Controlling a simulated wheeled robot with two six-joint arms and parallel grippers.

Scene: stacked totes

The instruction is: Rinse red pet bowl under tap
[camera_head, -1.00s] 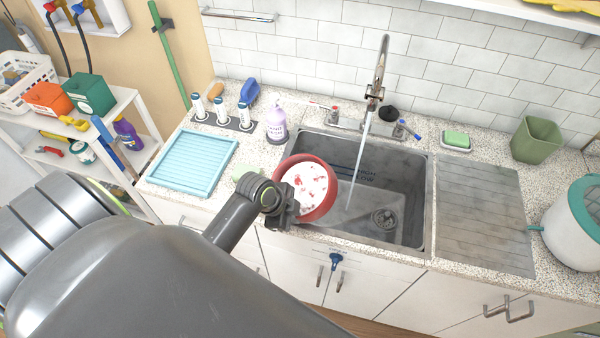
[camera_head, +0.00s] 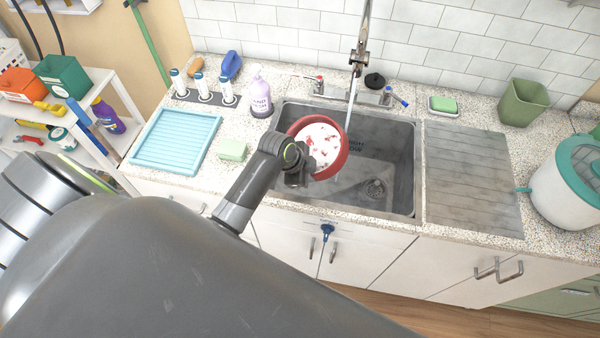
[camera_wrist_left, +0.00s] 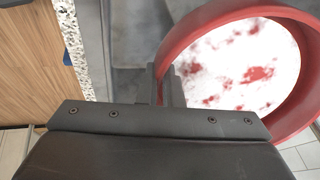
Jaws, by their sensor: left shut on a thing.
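The red pet bowl (camera_head: 322,145) is tilted over the left part of the sink (camera_head: 378,212), its inside white with red blotches. My left gripper (camera_head: 298,173) is shut on the bowl's near left rim. In the left wrist view the bowl (camera_wrist_left: 240,65) fills the right side, and the gripper fingers (camera_wrist_left: 168,85) meet its wall. The tap (camera_head: 358,58) is running. Its thin stream (camera_head: 349,105) comes down to the bowl's upper right edge; I cannot tell whether it lands inside or passes behind. My right gripper is not in view.
A soap bottle (camera_head: 261,95), a pale green sponge (camera_head: 232,150) and a light-blue rack (camera_head: 175,140) stand left of the sink. A drainboard (camera_head: 470,180) lies bare on the right. A green bin (camera_head: 523,103) and a white-teal container (camera_head: 568,185) stand further right.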

